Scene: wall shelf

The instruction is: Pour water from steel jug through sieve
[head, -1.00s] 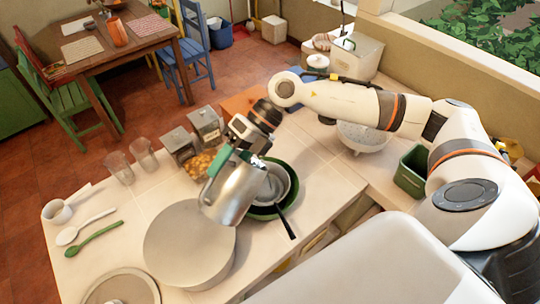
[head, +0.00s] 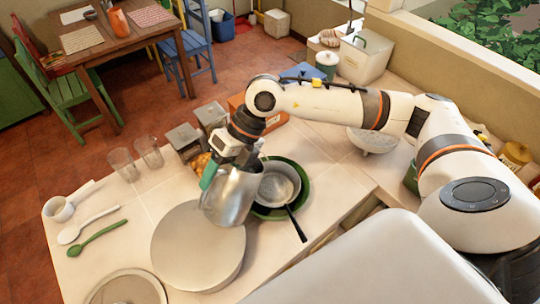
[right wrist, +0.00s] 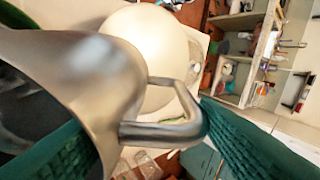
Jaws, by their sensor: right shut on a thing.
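The steel jug (head: 230,197) is held by my right gripper (head: 212,172), whose green fingers are shut on its handle. The jug is nearly upright, above the counter and just left of the sieve. In the right wrist view the jug (right wrist: 95,75) fills the left side, with its handle between the green fingers (right wrist: 160,132). The sieve (head: 275,188), with a black handle, rests over a green bowl (head: 297,166). The jug's edge is close to the sieve's left rim. Water inside the jug cannot be made out. My left gripper is not in view.
A large round grey pan or lid (head: 195,248) stands below and left of the jug. A white colander (head: 372,140) is at the right.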

